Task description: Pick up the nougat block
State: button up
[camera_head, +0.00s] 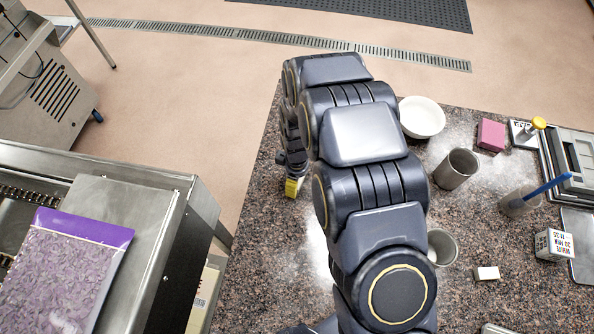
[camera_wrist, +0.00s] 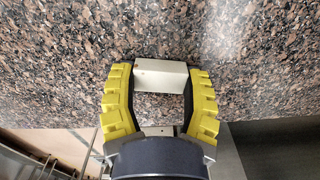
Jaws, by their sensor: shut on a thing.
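A pale cream block with flat faces, which looks like the nougat block (camera_wrist: 161,75), is between the yellow fingers of my gripper (camera_wrist: 161,80) in the wrist view. The fingers are shut on its two ends. Speckled granite counter shows behind it; I cannot tell whether the block is touching the counter. In the head view my gripper (camera_head: 293,187) is over the counter's left edge, partly hidden by my arm, and the held block cannot be made out there.
The granite counter (camera_head: 262,240) carries a white bowl (camera_head: 422,117), a pink block (camera_head: 490,135), a grey cup (camera_head: 456,168), another small pale block (camera_head: 486,273) and a printed cube (camera_head: 553,244) on the right. A steel machine (camera_head: 150,205) stands left, across a gap.

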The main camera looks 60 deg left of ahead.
jog(key=shift+r, duration=0.15)
jog(key=shift+r, duration=0.6)
jog(key=s+d+r, duration=0.5)
jog(key=d+r, duration=0.6)
jog(key=d, duration=0.2)
jog(key=shift+r, duration=0.3)
